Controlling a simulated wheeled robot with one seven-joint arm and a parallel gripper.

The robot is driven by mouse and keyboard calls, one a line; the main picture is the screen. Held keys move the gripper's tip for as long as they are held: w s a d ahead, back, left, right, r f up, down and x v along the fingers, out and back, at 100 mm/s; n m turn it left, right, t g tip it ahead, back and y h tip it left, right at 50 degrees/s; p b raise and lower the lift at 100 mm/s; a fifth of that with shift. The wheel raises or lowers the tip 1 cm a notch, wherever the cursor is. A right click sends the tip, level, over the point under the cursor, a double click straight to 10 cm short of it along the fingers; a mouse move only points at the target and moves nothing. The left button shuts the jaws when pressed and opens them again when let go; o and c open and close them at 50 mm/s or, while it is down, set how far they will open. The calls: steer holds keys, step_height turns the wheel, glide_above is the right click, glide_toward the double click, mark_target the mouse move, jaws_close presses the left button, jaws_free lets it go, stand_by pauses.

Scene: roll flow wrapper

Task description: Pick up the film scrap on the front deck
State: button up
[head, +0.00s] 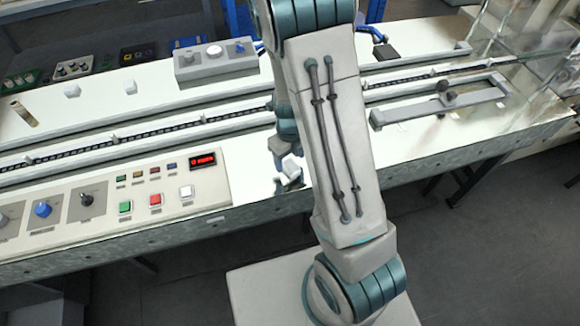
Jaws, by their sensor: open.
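My gripper (289,183) is low over the front deck (248,165), just right of the control panel, partly hidden by my own arm. It looks open, pointing down, with its fingertips close to the deck surface. I cannot make out the film scrap for certain. A small whitish shape at the gripper could be the scrap or part of the hand. The deck directly behind my forearm is hidden.
The control panel (100,222) with buttons and knobs lies left of my gripper. A chain conveyor (200,124) runs behind it. A grey guide frame (485,98) stands on the deck at right. White cubes (72,90) and a switch box (215,63) are at the back.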

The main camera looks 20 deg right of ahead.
mark_target(290, 168)
steer(key=shift+f, duration=1.35)
steer(key=shift+c, duration=0.3)
steer(key=c, duration=1)
steer(key=shift+r, duration=0.2)
